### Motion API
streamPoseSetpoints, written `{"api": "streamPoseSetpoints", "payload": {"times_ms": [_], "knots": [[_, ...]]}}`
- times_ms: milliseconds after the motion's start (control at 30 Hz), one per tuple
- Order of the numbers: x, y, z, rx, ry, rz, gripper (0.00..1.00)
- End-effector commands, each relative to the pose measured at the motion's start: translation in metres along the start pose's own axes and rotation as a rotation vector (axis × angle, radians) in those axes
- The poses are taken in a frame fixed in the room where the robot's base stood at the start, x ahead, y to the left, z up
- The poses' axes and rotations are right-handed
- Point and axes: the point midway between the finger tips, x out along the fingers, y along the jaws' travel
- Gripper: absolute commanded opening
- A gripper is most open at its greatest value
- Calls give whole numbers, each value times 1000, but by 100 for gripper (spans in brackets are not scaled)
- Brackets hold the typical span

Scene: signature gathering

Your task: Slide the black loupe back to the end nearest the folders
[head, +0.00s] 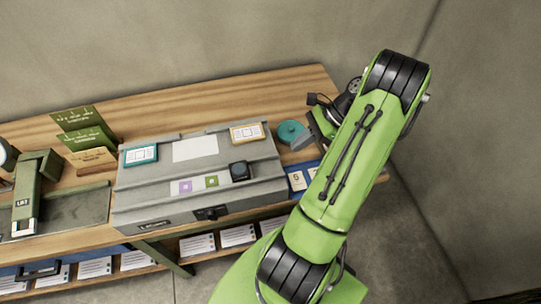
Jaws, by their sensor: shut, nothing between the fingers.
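The black loupe (240,171) is a small dark block. It sits on the grey sloped box (150,190), towards the right end of its lower ledge. Green folders (85,128) with printed fronts stand upright on the table, left of the box. My gripper (300,142) is to the right of the box, beside a round teal dish, and apart from the loupe. It is shut and empty. My green forearm hides part of the table's right end.
Framed cards (141,155) and a white sheet (195,149) lie higher on the box. The teal dish (290,131) and a blue tray (302,178) are at right. A green stapler-like device (32,190) stands at left.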

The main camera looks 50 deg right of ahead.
Motion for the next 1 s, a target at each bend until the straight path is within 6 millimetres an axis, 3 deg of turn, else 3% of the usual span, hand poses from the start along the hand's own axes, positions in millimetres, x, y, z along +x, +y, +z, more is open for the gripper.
{"api": "streamPoseSetpoints", "payload": {"times_ms": [167,600,800,1000], "knots": [[12,1,-3,12,-10,0,0],[107,1,-2,10,-8,1,0],[125,0,22,8,-7,-1,0],[129,0,27,10,-7,-3,0]]}}
